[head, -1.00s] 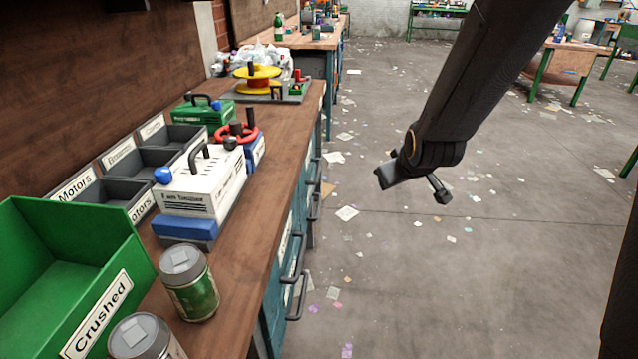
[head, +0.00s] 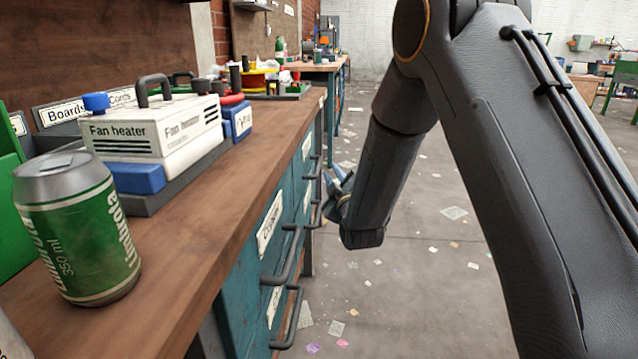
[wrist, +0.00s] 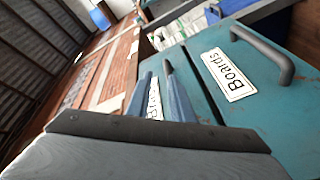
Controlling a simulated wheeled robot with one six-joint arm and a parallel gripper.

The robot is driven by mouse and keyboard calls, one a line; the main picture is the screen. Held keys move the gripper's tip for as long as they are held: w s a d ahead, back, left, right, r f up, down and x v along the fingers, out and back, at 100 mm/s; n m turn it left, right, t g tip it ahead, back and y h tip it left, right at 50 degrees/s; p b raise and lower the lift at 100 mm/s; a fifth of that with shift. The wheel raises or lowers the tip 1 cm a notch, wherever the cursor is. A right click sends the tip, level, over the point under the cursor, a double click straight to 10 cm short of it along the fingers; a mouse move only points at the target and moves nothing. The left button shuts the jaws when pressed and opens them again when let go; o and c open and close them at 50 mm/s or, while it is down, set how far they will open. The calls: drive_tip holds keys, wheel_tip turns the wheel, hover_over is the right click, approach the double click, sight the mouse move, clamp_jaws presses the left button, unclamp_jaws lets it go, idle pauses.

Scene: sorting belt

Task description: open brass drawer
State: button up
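Teal drawers with bar handles line the bench front in the head view. A near drawer's label (head: 269,224) is too slanted to read surely, and I cannot make out the word Brass on any drawer. The wrist view shows a drawer labelled Boards (wrist: 228,75) with a dark bar handle (wrist: 262,50), to the right of my fingers. Another white label (wrist: 155,102) shows between the fingers, partly hidden. My gripper (head: 338,186) is beside the drawer fronts in the head view; it also shows in the wrist view (wrist: 157,72). Its fingers are apart with nothing between them.
The wooden bench top (head: 200,195) carries a green can (head: 78,228), a white fan heater box (head: 150,125) and, farther back, a yellow spool. Lower handles (head: 290,318) stick out from the bench. The floor to the right is open, with scattered paper scraps.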

sight(319, 162)
drive_tip(key=shift+n+t+y, duration=0.6)
drive_tip(key=shift+t, duration=0.2)
drive_tip(key=shift+w+a+f+b, duration=0.1)
drive_tip(key=shift+w+a+b, duration=0.75)
drive_tip(key=shift+w, duration=0.55)
drive_tip(key=shift+w+a+f+b, duration=0.1)
drive_tip(key=shift+w+a+b, duration=0.65)
drive_tip(key=shift+w, duration=0.6)
drive_tip(key=shift+w+a+f+b, duration=0.1)
drive_tip(key=shift+w+a+b, duration=0.75)
drive_tip(key=shift+w, duration=0.55)
drive_tip(key=shift+d+r, duration=0.1)
clamp_jaws()
